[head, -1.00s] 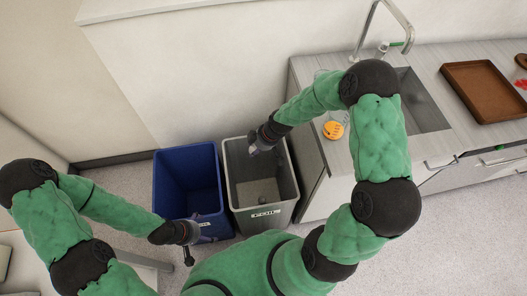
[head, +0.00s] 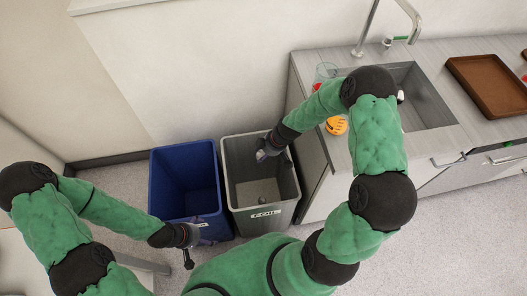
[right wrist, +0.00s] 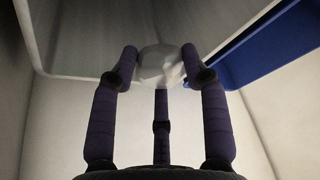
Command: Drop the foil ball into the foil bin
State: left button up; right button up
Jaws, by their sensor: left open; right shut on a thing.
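A crumpled silvery foil ball (right wrist: 158,65) is pinched between the purple fingers of my right gripper (right wrist: 157,70). In the head view my right gripper (head: 264,154) hangs at the mouth of the grey bin, towards its back right; the ball is too small to make out there. The grey foil bin (head: 263,221) has a white label on its front, which seems to read FOIL. Its pale wall also shows in the right wrist view (right wrist: 110,40). My left gripper (head: 192,246) is open and empty, in front of the blue bin.
A blue bin (head: 186,154) stands against the left side of the grey bin. The counter (head: 310,66) on the right holds an orange item (head: 337,125), a clear glass (head: 325,72), a sink (head: 425,100) with a faucet, and a brown tray (head: 487,85).

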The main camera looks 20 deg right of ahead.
jog(key=shift+f, duration=0.75)
jog(key=o, duration=1)
jog(key=shift+r, duration=0.1)
jog(key=v, duration=1.2)
